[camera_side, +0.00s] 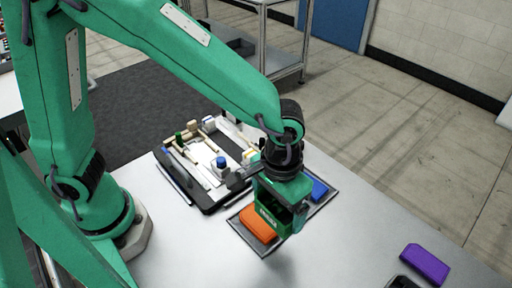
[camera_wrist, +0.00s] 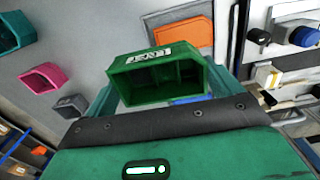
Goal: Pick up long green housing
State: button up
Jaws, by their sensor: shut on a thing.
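The long green housing (camera_wrist: 160,80) is between the fingers of my gripper (camera_wrist: 165,88) in the wrist view, with its hollow side toward the camera and a white label on its upper edge. In the side view the green housing (camera_side: 270,208) is under my wrist, partly covered by my gripper (camera_side: 282,203). It is over the tray (camera_side: 242,233), between the orange housing (camera_side: 257,222) and the blue housing (camera_side: 319,189). My gripper is shut on the housing. Its exact height above the tray is hard to tell.
A black pallet fixture (camera_side: 211,207) with several small parts stands left of the tray. A purple housing (camera_side: 425,263) lies at the lower right. The wrist view also shows a pink housing (camera_wrist: 45,78) and a teal housing (camera_wrist: 10,32).

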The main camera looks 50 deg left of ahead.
aim_at(273, 216)
jog(key=shift+s+d+r, duration=0.35)
jog(key=shift+s+r, duration=0.1)
jog(key=shift+s, duration=0.25)
jog(key=shift+s+d+r, duration=0.35)
jog(key=shift+s+r, duration=0.1)
jog(key=shift+s, duration=0.2)
jog(key=shift+w+a, duration=0.3)
jog(key=w+a+r, duration=0.1)
jog(key=a, duration=1.5)
jog(key=w+a+r, duration=0.1)
jog(key=w+a, duration=0.1)
jog(key=a, duration=1.4)
jog(key=shift+w+a, duration=0.25)
jog(key=shift+a, duration=0.1)
jog(key=shift+f, duration=0.1)
jog(key=shift+f, duration=3.7)
